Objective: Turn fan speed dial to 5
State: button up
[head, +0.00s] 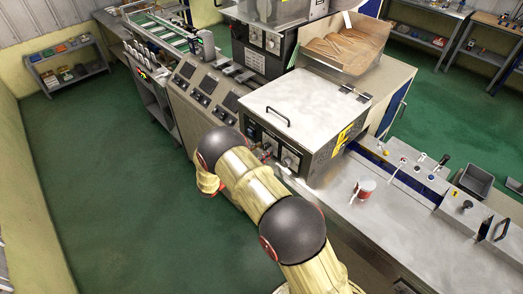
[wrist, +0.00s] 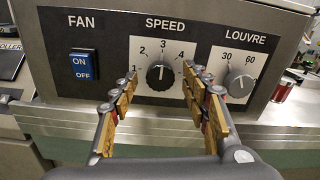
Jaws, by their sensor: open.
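The fan speed dial (wrist: 160,74) is a round black knob on a black panel labelled SPEED in the wrist view. Its white pointer line points up, about at 3. The marks 1 to 4 show around it; I cannot make out 5, near my right finger. My gripper (wrist: 165,79) is open, with one finger to the left and one to the right of the dial. I see no clear contact with the knob. In the head view my arm partly covers the front panel of the metal-topped box (head: 305,105), and the fingers are hard to make out.
The louvre dial (wrist: 240,83) is just right of my right finger. A blue ON/OFF fan switch (wrist: 84,65) is to the left. A metal ledge (wrist: 70,122) runs below the panel. A red and white can (head: 365,188) stands on the bench to the right.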

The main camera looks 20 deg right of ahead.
jog(key=shift+c, duration=1.1)
jog(key=c, duration=0.9)
jog(key=shift+c, duration=0.2)
jog(key=shift+f+m+b, duration=0.1)
jog(key=shift+m+b, duration=0.3)
jog(key=shift+b, duration=0.15)
jog(key=m+b, duration=0.3)
jog(key=b, duration=0.1)
jog(key=shift+f+m, duration=0.1)
jog(key=shift+m, duration=0.3)
jog(key=m+b, duration=0.4)
jog(key=b, duration=0.1)
jog(key=shift+m, duration=0.3)
jog(key=m+b, duration=0.5)
jog(key=b, duration=0.2)
jog(key=m+b, duration=0.3)
jog(key=b, duration=0.1)
jog(key=shift+d, duration=0.1)
jog(key=shift+m, duration=0.3)
